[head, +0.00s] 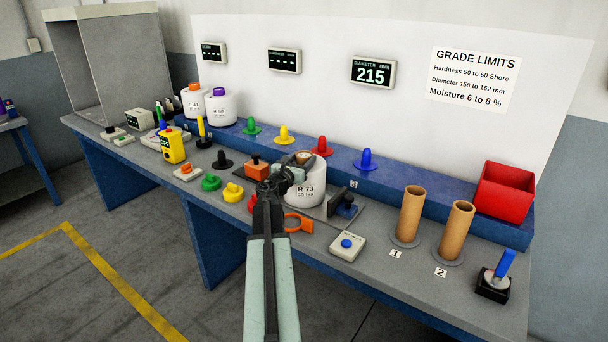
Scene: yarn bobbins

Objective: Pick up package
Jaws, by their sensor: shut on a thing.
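The package is a white yarn bobbin (307,189) labelled "R 73 30 tex", with a brown core showing at its top. It stands upright at the measuring place near the middle of the bench. My gripper (290,171) reaches in from the front and is shut at the upper left of the package, on the package. The fingertips are small and partly hidden, so the exact grip point is unclear. A gauge with a dark plate (338,201) and a blue knob stands close to the package's right side. I cannot tell whether the package is lifted.
An orange block (257,168) and an orange ring handle (299,222) sit close to my arm. Coloured cones line the blue ledge (420,181) behind. Two brown tubes (411,214) and a red bin (504,190) stand right. Two white bobbins (221,108) stand back left. A display (373,72) reads 215.

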